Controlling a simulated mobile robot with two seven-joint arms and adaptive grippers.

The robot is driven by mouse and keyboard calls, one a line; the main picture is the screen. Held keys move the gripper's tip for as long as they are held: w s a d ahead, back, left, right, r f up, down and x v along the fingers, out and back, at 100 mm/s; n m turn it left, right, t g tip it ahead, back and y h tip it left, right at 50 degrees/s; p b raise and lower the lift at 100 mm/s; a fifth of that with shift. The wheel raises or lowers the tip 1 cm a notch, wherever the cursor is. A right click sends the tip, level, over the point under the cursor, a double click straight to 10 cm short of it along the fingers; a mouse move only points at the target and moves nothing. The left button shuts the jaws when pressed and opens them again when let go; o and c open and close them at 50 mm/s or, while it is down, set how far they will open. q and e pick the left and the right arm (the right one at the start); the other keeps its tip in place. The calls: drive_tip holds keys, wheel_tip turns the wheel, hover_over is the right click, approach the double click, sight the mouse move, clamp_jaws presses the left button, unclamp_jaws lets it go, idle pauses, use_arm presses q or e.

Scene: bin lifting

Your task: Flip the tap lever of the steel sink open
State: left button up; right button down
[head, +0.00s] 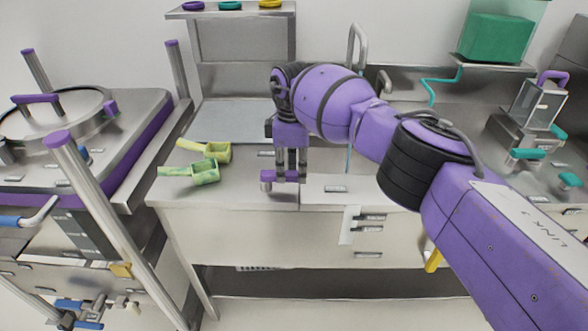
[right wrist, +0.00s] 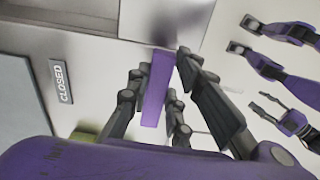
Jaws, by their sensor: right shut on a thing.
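My right gripper (head: 291,165) reaches down over the front of the steel counter, left of the middle in the head view. It is shut on a purple bar (head: 270,176), which sits low near the counter top. In the right wrist view the purple bar (right wrist: 157,88) lies between the fingers (right wrist: 160,70). I cannot tell whether this bar is the tap lever. A curved steel tap spout (head: 357,42) rises behind my right arm. The arm hides the tap's base and most of the sink. My left gripper is not in view.
A purple-edged steel unit (head: 130,170) with upright posts stands at the left. A "CLOSED" label (right wrist: 61,81) shows in the wrist view. A green box (head: 496,38) is at the back right.

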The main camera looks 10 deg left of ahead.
drive_tip(key=shift+r, duration=0.1)
drive_tip(key=c, duration=1.6)
unclamp_jaws()
drive_tip(key=shift+o, duration=0.2)
wheel_tip(320, 180, up, 12)
